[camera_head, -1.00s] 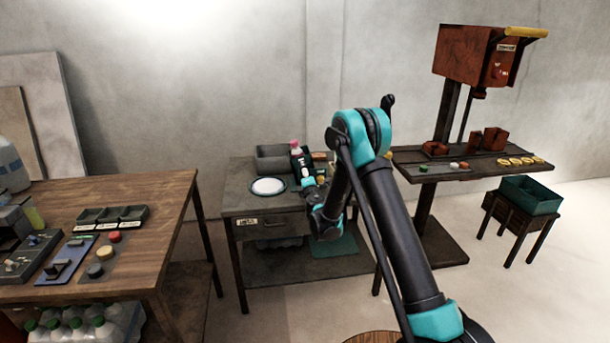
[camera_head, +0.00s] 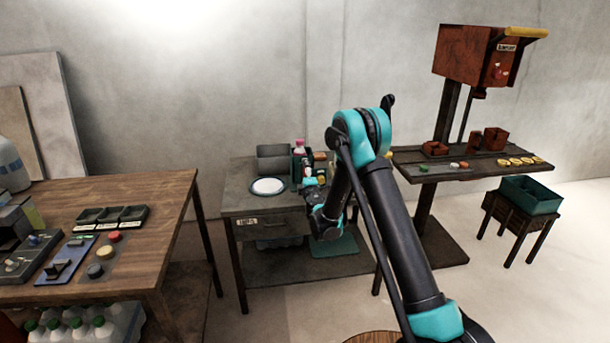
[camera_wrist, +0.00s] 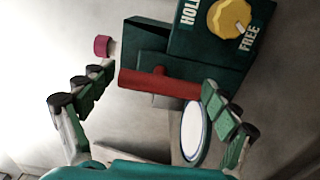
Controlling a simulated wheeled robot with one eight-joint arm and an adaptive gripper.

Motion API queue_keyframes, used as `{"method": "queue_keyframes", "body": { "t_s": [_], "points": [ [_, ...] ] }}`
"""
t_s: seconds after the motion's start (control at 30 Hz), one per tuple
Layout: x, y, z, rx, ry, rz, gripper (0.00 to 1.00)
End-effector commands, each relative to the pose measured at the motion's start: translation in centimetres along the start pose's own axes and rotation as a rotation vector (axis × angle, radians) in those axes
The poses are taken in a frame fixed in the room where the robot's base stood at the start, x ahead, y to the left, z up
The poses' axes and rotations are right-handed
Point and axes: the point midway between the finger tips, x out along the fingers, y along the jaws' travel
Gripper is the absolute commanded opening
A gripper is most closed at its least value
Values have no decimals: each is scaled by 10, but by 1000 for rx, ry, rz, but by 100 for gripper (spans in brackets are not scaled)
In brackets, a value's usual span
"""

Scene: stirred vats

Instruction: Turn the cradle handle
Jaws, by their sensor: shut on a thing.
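A dark green box (camera_wrist: 205,45) fills the upper wrist view. It carries a yellow knob (camera_wrist: 229,17) between the words HOLD and FREE. A red bar handle (camera_wrist: 165,83) stands in front of the box. My gripper (camera_wrist: 158,82) has one finger at each end of the bar and is shut on it. In the head view the green box (camera_head: 298,165) stands on the grey workbench, beside a grey trough (camera_head: 273,158), probably the cradle. My gripper there (camera_head: 312,178) is small, and the handle is hard to make out.
A white plate (camera_head: 268,186) lies left of my gripper on the grey bench (camera_head: 240,203). A wooden table (camera_head: 150,195) is at left, a drill press (camera_head: 475,55) at right.

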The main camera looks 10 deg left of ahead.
Motion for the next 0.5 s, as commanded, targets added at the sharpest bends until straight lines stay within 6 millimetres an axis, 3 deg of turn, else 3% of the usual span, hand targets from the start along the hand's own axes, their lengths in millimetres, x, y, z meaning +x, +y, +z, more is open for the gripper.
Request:
{"method": "queue_keyframes", "body": {
  "t_s": [0.13,0.5],
  "points": [
    [-1,0,1,2,-1,0,100],
    [-3,0,0,1,0,0,100]
  ]
}}
